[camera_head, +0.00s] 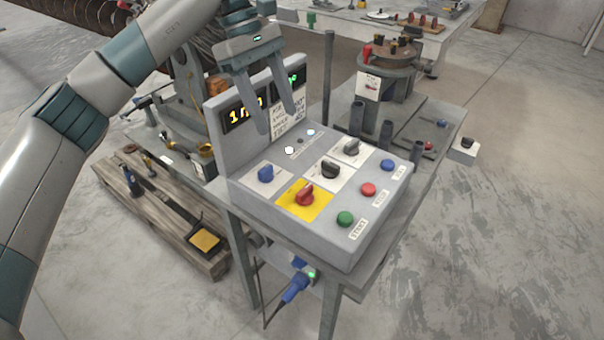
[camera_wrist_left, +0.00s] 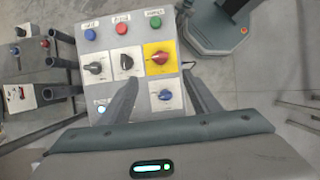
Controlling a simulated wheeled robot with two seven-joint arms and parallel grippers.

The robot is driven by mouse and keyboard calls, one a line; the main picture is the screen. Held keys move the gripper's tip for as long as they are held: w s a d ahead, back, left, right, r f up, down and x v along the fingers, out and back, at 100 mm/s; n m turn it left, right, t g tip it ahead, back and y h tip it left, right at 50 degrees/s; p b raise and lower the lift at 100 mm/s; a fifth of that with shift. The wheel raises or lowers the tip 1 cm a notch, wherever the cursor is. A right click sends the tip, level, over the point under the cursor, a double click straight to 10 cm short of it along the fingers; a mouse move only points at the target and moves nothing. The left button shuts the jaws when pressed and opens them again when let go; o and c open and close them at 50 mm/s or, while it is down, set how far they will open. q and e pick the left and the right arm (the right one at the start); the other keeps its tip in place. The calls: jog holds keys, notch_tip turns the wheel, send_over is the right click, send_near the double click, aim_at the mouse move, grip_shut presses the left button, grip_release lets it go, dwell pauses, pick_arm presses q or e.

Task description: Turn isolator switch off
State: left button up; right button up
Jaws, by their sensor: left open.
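The isolator switch is most likely the red rotary knob (camera_head: 305,194) on a yellow plate (camera_head: 293,209) on the sloping control panel (camera_head: 247,196). The knob also shows in the left wrist view (camera_wrist_left: 159,58), on its yellow plate at the panel's upper right. My left gripper (camera_head: 281,126) is open and empty, above the back of the panel in front of the displays. In the left wrist view its two fingers (camera_wrist_left: 159,98) point toward the panel, and the red knob lies beyond them. My right gripper is not in view.
The upright display housing (camera_head: 224,140) stands behind. A wooden pallet (camera_head: 168,225) lies on the floor at left.

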pick_arm(q)
jog(key=shift+s, duration=0.1)
jog(key=p, duration=0.2)
send_near(304, 189)
jog(key=p+x, duration=0.2)
jog(key=x, duration=0.6)
jog(key=shift+d+f, duration=0.1)
jog(key=shift+f, duration=0.1)
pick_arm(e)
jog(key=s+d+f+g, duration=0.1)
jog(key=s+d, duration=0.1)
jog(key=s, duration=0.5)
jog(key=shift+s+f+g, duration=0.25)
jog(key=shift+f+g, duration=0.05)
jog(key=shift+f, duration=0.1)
pick_arm(q)
jog(key=c, duration=1.1)
